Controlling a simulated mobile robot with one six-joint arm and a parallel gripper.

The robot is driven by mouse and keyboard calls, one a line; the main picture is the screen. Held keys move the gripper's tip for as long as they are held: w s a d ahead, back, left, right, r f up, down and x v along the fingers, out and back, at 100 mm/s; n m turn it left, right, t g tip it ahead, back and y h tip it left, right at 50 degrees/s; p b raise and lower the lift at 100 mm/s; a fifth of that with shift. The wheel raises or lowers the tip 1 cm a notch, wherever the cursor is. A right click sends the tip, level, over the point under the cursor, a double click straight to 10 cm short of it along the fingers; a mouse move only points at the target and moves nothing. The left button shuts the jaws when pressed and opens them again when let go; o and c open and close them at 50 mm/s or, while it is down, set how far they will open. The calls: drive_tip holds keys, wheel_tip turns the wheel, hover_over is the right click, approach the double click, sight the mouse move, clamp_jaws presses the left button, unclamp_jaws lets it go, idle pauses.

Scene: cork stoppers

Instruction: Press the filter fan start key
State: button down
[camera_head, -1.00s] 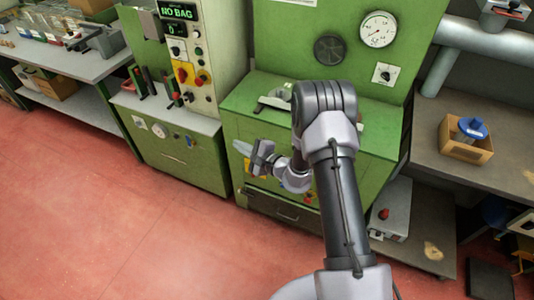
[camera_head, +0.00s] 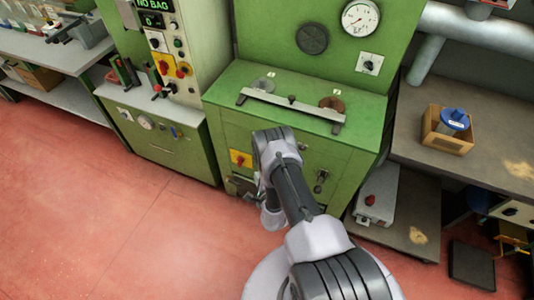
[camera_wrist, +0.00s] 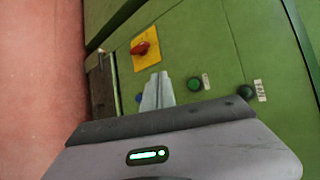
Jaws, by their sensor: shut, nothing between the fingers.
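In the wrist view a green panel carries a green round button (camera_wrist: 194,84) with a small pale label beside it. Further right is a darker green button (camera_wrist: 246,92) with a white label (camera_wrist: 261,90); I cannot read the labels surely, so I cannot tell which is the filter fan start key. My gripper (camera_wrist: 160,78) is shut and empty. Its fingertips appear just left of the lighter green button and below the red rotary switch (camera_wrist: 145,48) on its yellow plate; I cannot tell whether they touch the panel. In the head view my arm mostly hides the gripper.
The green cabinet (camera_head: 225,112) carries a bar and two round fittings on top. A grey box with a red knob (camera_head: 371,199) stands right of it. A bench (camera_head: 480,185) holds a cardboard box (camera_head: 434,138). The red floor (camera_head: 100,220) is clear at left.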

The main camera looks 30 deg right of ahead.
drive_tip(key=shift+w+d, duration=0.1)
drive_tip(key=w+d+b, duration=0.3)
drive_tip(key=w+d, duration=0.2)
drive_tip(key=d, duration=0.1)
drive_tip(key=shift+w+d+b, duration=0.15)
drive_tip(key=shift+d+b, duration=0.2)
drive_tip(key=shift+d, duration=0.05)
drive_tip(key=shift+w, duration=0.1)
idle(1.7)
drive_tip(key=shift+w+d+b, duration=0.15)
drive_tip(key=shift+d+b, duration=0.15)
drive_tip(key=shift+b, duration=0.1)
drive_tip(key=shift+w+d+b, duration=0.3)
drive_tip(key=shift+d+b, duration=0.05)
idle(0.5)
drive_tip(key=shift+a, duration=0.1)
drive_tip(key=shift+s+a+p, duration=0.3)
drive_tip(key=shift+s+a, duration=0.25)
